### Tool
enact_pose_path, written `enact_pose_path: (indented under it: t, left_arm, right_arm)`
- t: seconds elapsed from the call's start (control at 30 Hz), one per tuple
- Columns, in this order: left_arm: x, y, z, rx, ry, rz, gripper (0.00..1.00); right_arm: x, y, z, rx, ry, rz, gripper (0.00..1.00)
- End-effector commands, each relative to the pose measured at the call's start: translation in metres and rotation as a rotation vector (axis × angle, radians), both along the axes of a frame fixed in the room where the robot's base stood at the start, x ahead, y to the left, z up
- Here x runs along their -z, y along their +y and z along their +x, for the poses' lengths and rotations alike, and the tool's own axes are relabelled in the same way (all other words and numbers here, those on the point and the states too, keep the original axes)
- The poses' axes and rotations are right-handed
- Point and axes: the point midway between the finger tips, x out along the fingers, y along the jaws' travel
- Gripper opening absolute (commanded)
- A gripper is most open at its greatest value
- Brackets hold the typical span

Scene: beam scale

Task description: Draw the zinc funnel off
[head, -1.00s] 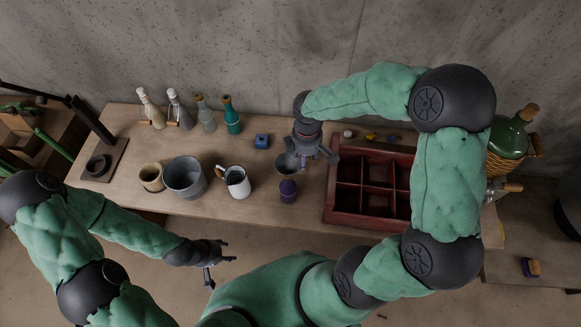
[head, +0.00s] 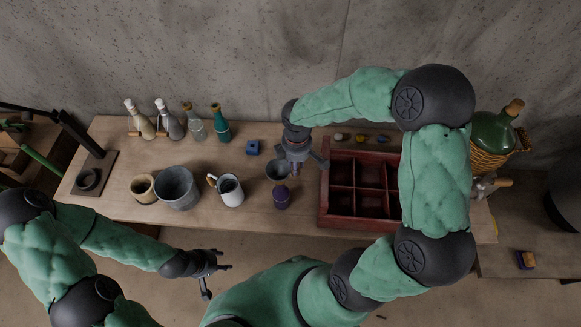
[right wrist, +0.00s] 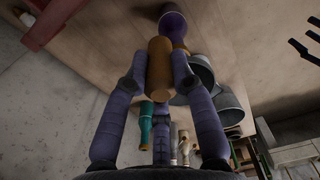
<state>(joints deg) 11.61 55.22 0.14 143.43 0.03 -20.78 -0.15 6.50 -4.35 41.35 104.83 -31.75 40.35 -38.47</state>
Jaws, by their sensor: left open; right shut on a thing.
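The zinc funnel (head: 277,171) is a grey bowl in the head view, just above and behind a purple bottle (head: 281,198). It also shows in the right wrist view (right wrist: 201,70). My right gripper (head: 300,168) is at its right side, shut on a tan cylindrical grip (right wrist: 160,70) that appears to be the funnel's handle. The purple bottle (right wrist: 172,22) is beyond the fingers there. Whether the spout is in the bottle's neck is hidden. My left gripper (head: 218,279) is open and empty, in front of the table edge.
A white mug (head: 231,191), a grey bucket (head: 176,190) and a tan cup (head: 143,189) stand left of the bottle. A red divided crate (head: 327,213) stands close at right. Several bottles and a blue block (head: 253,147) are behind.

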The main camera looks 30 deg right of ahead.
Motion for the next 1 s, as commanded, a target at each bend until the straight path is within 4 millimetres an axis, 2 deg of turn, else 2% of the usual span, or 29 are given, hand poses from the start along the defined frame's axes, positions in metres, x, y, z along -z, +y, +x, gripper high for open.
enact_pose_path:
  t: [0.17, 0.33, 0.6, 0.8, 1.0]
  left_arm:
    - [0.003, 0.000, 0.000, 0.000, 0.000, 0.000, 0.50]
    - [0.008, 0.000, 0.000, 0.000, 0.000, 0.000, 0.50]
    - [0.014, 0.000, 0.000, 0.000, 0.000, 0.000, 0.50]
    - [0.020, 0.000, 0.000, 0.000, 0.000, 0.000, 0.50]
    - [0.023, 0.000, 0.000, 0.000, 0.000, 0.000, 0.50]
  right_arm:
    - [-0.011, 0.000, 0.001, 0.001, -0.004, -0.001, 0.00]
    - [-0.035, 0.003, 0.000, -0.003, -0.006, 0.000, 0.00]
    - [-0.091, 0.046, -0.024, -0.007, -0.009, 0.000, 0.00]
    - [-0.109, 0.083, -0.046, -0.007, -0.005, 0.000, 0.00]
    - [-0.121, 0.107, -0.061, -0.005, -0.002, 0.000, 0.00]
